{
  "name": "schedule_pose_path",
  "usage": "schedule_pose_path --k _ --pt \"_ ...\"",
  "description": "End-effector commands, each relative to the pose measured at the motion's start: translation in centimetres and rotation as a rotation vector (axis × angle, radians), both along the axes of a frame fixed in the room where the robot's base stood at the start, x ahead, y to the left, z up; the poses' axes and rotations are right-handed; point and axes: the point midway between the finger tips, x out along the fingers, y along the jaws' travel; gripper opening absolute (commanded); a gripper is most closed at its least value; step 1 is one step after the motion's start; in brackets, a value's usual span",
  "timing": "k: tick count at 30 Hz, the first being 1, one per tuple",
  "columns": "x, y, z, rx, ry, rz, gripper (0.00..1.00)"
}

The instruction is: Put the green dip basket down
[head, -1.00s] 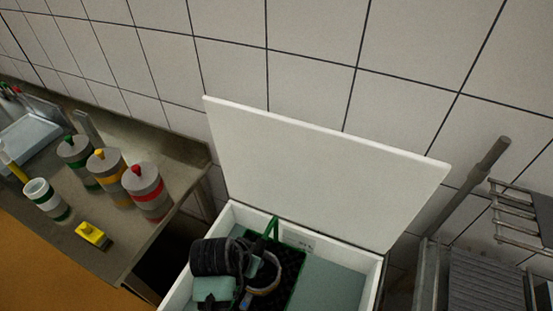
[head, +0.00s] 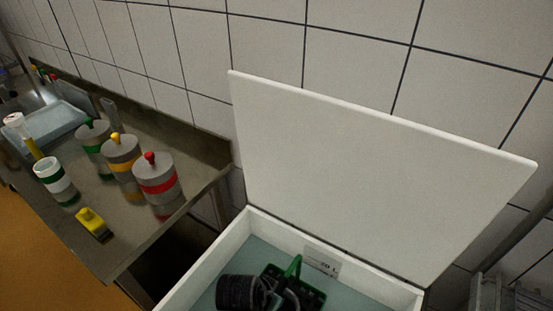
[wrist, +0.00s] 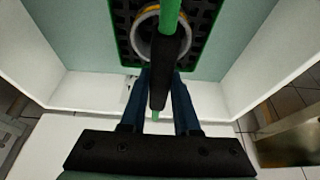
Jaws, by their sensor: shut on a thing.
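The green dip basket (head: 312,292) is a black mesh basket with a green rim and an upright green handle. It is inside the open white tank (head: 232,236), over the pale green surface; I cannot tell whether it rests on anything. In the wrist view the basket (wrist: 122,22) holds a round ring-shaped mould (wrist: 143,44) with a yellow band. My gripper (wrist: 164,76) is shut on the dark grip of the basket's handle. In the head view my dark arm end covers the left part of the basket.
The tank's white lid (head: 370,170) stands open at the back against the tiled wall. On the left, a metal table (head: 140,225) carries lidded pots with green, yellow and red bands (head: 157,180), a white-green cup (head: 55,180) and a yellow block (head: 93,222).

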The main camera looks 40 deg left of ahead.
Motion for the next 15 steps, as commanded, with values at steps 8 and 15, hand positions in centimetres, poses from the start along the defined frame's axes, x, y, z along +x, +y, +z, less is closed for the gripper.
schedule_pose_path --k 8,15 --pt "0.1 0.0 -3.4 0.001 -0.003 -0.001 0.0" --pt "0.1 0.1 -6.6 0.001 -0.002 0.0 0.0"
